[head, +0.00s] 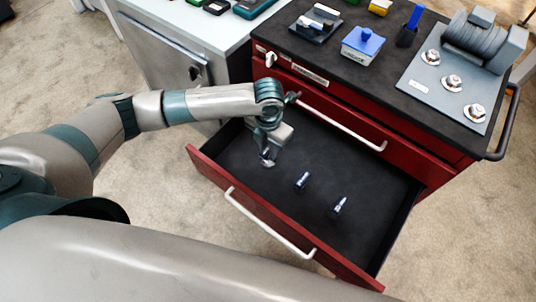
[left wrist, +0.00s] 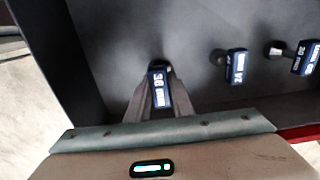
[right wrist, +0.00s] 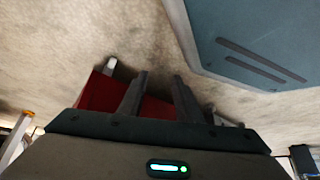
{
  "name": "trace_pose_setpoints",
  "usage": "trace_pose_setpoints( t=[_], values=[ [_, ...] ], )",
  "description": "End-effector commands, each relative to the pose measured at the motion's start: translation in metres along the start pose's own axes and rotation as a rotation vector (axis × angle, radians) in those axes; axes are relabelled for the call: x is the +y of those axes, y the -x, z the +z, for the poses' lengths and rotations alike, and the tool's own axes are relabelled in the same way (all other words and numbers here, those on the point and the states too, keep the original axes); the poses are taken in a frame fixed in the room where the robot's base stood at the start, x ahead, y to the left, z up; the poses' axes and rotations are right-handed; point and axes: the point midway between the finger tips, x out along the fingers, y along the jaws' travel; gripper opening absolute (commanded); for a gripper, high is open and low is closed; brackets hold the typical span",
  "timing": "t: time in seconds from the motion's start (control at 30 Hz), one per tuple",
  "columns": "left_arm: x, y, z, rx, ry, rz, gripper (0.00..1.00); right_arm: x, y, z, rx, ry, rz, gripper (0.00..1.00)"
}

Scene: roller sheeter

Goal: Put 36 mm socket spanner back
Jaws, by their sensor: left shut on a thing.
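The 36 mm socket spanner (left wrist: 158,92), with a blue label reading 36, stands between the fingers of my left gripper (left wrist: 156,105) in the left wrist view. In the head view my left gripper (head: 266,158) is low inside the open red drawer (head: 240,160), at its left end, and is shut on the spanner, which is mostly hidden there. Whether the spanner touches the drawer floor I cannot tell. My right gripper (right wrist: 158,82) shows only in the right wrist view; its fingers are apart and nothing is between them.
Two other labelled spanners, a middle one (head: 302,181) and a right one (head: 338,206), are in the drawer to the right. The cabinet top (head: 345,75) holds a blue-lidded box (head: 362,46) and a grey roller machine (head: 470,42). Bare drawer floor lies around the spanners.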

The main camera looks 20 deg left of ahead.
Motion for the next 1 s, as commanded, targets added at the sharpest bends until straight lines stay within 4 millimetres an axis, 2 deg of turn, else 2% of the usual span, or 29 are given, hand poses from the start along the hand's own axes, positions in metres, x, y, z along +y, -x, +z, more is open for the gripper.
trace_pose_setpoints(
  t=[0.23, 0.4, 0.53, 0.83, 0.87, 0.9, 0.93, 1.0],
  values=[
    [-0.001, -0.019, -0.001, 0.003, 0.000, -0.001, 0.00, 0.000, 0.002, 0.000, -0.007, 0.000, 0.000, 0.31],
    [0.000, -0.035, -0.001, 0.001, 0.001, 0.000, 0.00, 0.001, 0.004, 0.011, -0.033, 0.000, 0.001, 0.31],
    [0.000, -0.037, 0.000, 0.000, -0.001, 0.001, 0.00, 0.001, 0.004, 0.019, -0.047, 0.000, 0.001, 0.31],
    [0.000, -0.040, 0.000, 0.000, 0.000, 0.001, 0.00, 0.001, 0.002, 0.014, -0.036, 0.000, 0.002, 0.31],
    [0.000, -0.040, 0.000, 0.000, 0.000, 0.001, 0.25, 0.001, 0.002, 0.013, -0.033, 0.000, 0.002, 0.31],
    [0.000, -0.040, 0.000, 0.000, -0.001, 0.001, 0.34, 0.001, 0.003, 0.011, -0.031, 0.000, 0.002, 0.31],
    [0.000, -0.040, 0.000, 0.000, 0.000, 0.001, 0.39, 0.001, 0.002, 0.011, -0.030, 0.000, 0.002, 0.31],
    [0.000, -0.040, 0.000, 0.000, 0.000, 0.001, 0.39, 0.001, 0.002, 0.010, -0.028, 0.000, 0.002, 0.31]
  ],
)
